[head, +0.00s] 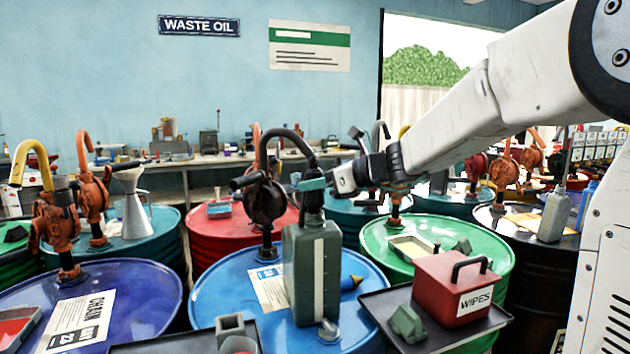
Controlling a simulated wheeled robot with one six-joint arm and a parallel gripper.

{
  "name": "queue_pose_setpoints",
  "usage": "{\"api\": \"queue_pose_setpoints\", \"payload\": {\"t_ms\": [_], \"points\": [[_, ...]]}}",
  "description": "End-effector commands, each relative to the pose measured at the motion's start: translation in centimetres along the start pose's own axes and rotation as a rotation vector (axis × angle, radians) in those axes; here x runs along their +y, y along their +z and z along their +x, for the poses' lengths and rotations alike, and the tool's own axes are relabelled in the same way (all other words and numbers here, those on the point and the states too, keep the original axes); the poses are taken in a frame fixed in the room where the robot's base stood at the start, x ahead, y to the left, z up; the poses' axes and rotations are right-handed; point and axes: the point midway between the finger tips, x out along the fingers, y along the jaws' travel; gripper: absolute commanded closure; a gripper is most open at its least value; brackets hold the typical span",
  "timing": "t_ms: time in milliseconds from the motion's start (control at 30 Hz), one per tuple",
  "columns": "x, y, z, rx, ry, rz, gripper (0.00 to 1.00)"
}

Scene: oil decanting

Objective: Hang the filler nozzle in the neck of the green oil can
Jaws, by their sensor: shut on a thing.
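The green oil can (300,265) stands upright on the blue drum (215,300) in the head view, with a pale strip down its front. The filler nozzle (312,185), with a teal part and dark body, is directly above the can's top. A dark hose (264,145) arches up by the dark pump (264,200) and over towards the nozzle. My gripper (335,182) reaches in from the right, shut on the nozzle at its right side. The can's neck is hard to make out behind the nozzle; I cannot tell whether the spout is inside it.
A tray (385,318) at the front right holds a red wipes box (455,288) and a green lump (407,325). Other drums with pumps crowd both sides, including a purple-blue drum (140,290) and a green drum (490,245). A blue-tipped item (351,283) lies right of the can.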

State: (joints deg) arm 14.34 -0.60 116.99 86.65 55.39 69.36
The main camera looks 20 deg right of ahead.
Motion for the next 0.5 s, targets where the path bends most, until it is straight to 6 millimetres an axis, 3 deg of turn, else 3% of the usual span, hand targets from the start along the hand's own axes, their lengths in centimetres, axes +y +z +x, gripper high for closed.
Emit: {"api": "queue_pose_setpoints", "payload": {"t_ms": [500], "points": [[0.00,-0.71,0.22,0.000,0.000,0.000,0.95]]}}
